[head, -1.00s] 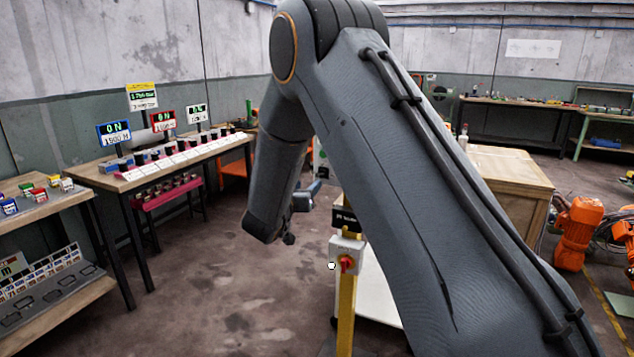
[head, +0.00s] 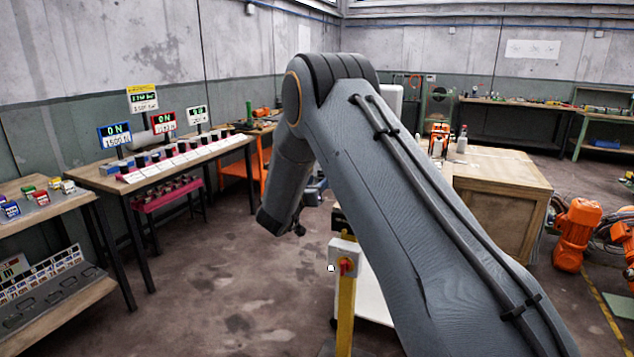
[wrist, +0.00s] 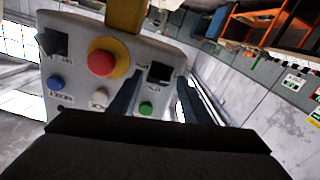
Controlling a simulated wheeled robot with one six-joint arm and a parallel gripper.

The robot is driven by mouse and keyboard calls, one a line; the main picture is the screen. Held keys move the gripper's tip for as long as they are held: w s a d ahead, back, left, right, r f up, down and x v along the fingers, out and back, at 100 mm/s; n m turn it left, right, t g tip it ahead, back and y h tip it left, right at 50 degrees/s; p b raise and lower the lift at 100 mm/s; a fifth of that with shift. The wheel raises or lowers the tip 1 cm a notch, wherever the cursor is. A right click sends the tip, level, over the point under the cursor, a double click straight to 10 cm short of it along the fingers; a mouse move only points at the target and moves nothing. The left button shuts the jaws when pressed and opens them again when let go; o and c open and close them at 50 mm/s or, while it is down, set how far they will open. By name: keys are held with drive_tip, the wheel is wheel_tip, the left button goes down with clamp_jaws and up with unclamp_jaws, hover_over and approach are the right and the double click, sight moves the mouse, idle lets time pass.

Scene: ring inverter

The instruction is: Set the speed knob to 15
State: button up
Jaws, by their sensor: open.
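In the wrist view a light grey control panel (wrist: 75,72) shows a red mushroom button (wrist: 101,60) on a yellow ring. It also has blue (wrist: 56,83), white (wrist: 101,95) and green (wrist: 146,108) buttons and dark square parts near its left (wrist: 54,42) and right (wrist: 159,72) edges. I cannot tell which part is the speed knob, and no set value is readable. My gripper (wrist: 164,82) is open, its two dark fingers apart around the panel's right edge. I see nothing held, and cannot tell whether they touch it. In the head view my gripper (head: 313,190) is partly hidden by my arm.
A wooden bench (head: 107,180) with several displays stands left. A wooden crate (head: 505,205) stands right, near an orange robot (head: 577,235). Floor at centre left is clear.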

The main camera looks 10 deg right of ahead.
drive_tip(key=c, duration=1)
drive_tip(key=shift+c, duration=0.2)
